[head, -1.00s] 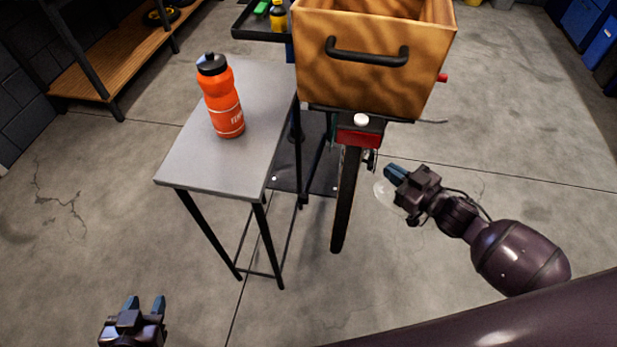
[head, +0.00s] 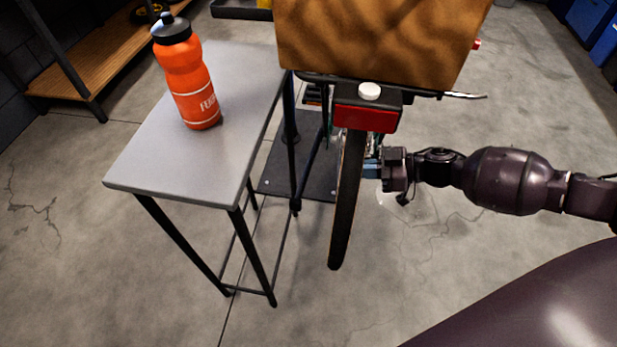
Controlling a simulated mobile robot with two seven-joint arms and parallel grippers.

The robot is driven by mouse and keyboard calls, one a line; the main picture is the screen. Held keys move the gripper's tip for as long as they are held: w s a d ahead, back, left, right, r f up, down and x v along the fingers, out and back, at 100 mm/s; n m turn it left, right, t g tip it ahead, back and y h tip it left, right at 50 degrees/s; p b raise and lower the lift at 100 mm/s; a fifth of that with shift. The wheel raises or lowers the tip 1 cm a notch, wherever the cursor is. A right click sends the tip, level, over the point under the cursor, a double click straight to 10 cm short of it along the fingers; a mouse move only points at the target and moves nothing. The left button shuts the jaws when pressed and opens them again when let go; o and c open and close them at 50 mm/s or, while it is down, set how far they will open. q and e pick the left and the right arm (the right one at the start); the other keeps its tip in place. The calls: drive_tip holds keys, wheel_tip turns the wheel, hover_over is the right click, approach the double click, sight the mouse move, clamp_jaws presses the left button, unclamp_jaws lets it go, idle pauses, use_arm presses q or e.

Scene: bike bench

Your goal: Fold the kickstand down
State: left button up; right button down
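The bike stands with its rear towards me; its rear wheel (head: 345,205) hangs below a red rear light (head: 365,117) and a wooden crate (head: 375,38). I cannot make out the kickstand; it is hidden or too small to tell near the wheel. My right gripper (head: 370,170) is at the right side of the rear wheel, its blue fingertips pointing left and partly behind the tyre. I cannot tell whether it is open or shut, or whether it touches anything. My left gripper is out of view.
A grey side table (head: 190,150) with an orange bottle (head: 190,80) stands left of the wheel. A dark plate (head: 300,165) lies on the floor behind it. A wooden shelf (head: 85,65) is at the far left. The floor right of the wheel is clear.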

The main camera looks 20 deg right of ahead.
sight(309, 162)
drive_tip(key=shift+a, duration=0.1)
use_arm(q)
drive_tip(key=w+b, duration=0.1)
drive_tip(key=b, duration=0.1)
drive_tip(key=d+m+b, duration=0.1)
drive_tip(key=b, duration=0.1)
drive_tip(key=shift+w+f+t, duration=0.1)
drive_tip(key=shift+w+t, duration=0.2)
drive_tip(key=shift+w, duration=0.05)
use_arm(e)
drive_tip(key=f+x, duration=0.2)
drive_tip(key=x, duration=1)
drive_tip(key=shift+f, duration=0.5)
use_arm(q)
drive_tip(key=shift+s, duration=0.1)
